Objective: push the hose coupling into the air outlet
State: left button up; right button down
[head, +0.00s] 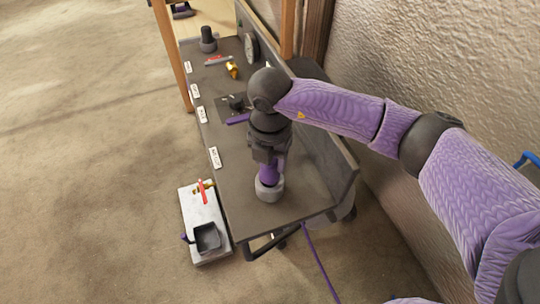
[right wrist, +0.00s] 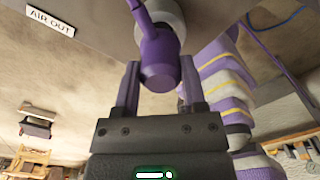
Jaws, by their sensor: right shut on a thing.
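The purple hose coupling (right wrist: 160,62) is between the fingers of my right gripper (right wrist: 160,80), which is shut on it. In the head view my right gripper (head: 269,166) points down at the grey ring of the air outlet (head: 268,190) at the near end of the bench. The outlet's pale ring also shows in the right wrist view (right wrist: 172,12), against the coupling's far end. How deep the coupling sits in it is hidden. A label "AIR OUT" (right wrist: 50,20) is beside it. My left gripper is out of view.
The dark bench (head: 235,180) carries a valve with a purple handle (head: 237,118), a brass fitting (head: 232,69), a gauge (head: 251,47) and a black knob (head: 207,38). A pale side shelf (head: 197,215) holds a black tray (head: 207,237). A purple hose (head: 318,260) hangs off the near edge.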

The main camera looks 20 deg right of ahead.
pick_arm(q)
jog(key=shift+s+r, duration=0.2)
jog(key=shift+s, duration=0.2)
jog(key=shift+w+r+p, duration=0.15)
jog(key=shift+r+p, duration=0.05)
jog(key=shift+p, duration=0.1)
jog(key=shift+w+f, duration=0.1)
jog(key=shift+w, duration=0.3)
pick_arm(e)
jog(key=shift+f, duration=0.15)
jog(key=shift+f, duration=0.25)
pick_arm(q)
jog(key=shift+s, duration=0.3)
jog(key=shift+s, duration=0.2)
